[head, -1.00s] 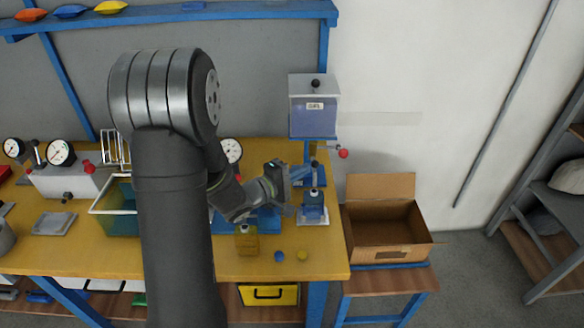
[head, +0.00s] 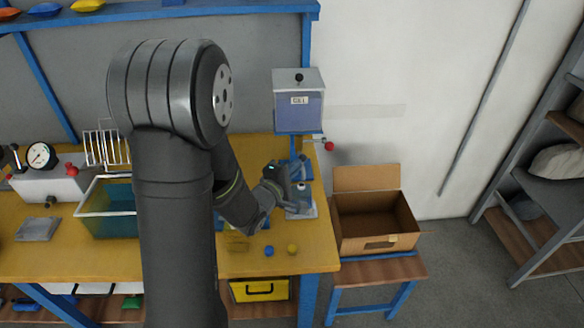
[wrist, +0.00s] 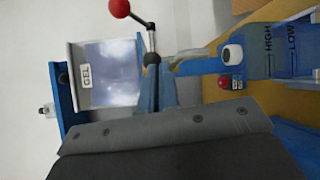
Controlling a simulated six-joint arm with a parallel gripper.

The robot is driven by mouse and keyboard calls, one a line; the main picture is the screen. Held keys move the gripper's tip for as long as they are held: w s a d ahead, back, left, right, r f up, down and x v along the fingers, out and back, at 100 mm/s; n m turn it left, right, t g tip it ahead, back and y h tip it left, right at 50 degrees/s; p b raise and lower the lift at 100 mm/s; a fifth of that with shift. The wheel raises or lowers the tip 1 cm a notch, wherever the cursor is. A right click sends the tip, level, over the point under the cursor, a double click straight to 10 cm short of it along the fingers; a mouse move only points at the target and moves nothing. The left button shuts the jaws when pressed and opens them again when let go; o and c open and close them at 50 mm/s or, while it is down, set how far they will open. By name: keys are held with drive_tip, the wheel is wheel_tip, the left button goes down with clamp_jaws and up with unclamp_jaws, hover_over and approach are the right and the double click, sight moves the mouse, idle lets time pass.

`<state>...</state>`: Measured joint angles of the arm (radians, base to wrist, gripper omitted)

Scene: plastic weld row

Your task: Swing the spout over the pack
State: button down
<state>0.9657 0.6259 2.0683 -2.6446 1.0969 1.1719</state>
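The gel dispenser (head: 299,108) is a clear-fronted tank marked GEL on a blue stand at the right end of the bench. Its red-knobbed lever (head: 329,146) sticks out to the right, and the red knob (wrist: 119,8) shows at the top of the wrist view. A grey curved piece (wrist: 188,66), perhaps the spout, runs from the stand. My gripper (head: 296,190) is low in front of the stand and partly covers a pale base plate (head: 307,212). I cannot make out the pack there.
A HIGH/LOW panel (wrist: 282,45) stands beside the dispenser in the wrist view. A blue cap (head: 269,251) and a yellow cap (head: 292,250) lie near the bench's front. An open cardboard box (head: 375,222) stands to the right. A teal bin (head: 108,222) is left of my arm.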

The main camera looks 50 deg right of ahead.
drive_tip(key=shift+s+d+r+m+g, duration=0.3)
drive_tip(key=shift+s+d+r, duration=0.05)
drive_tip(key=shift+s+d, duration=0.1)
drive_tip(key=w+a+f, duration=0.1)
drive_tip(key=w+a, duration=0.2)
drive_tip(key=a, duration=0.1)
drive_tip(key=s+a, duration=0.2)
drive_tip(key=s, duration=0.8)
drive_tip(key=shift+a, duration=0.2)
drive_tip(key=shift+w+r, duration=0.1)
drive_tip(key=shift+w, duration=0.05)
drive_tip(key=shift+w+d, duration=0.9)
drive_tip(key=shift+w, duration=0.35)
drive_tip(key=shift+w+d, duration=0.9)
drive_tip(key=shift+w, duration=0.4)
drive_tip(key=shift+w+d, duration=0.9)
drive_tip(key=shift+w, duration=0.35)
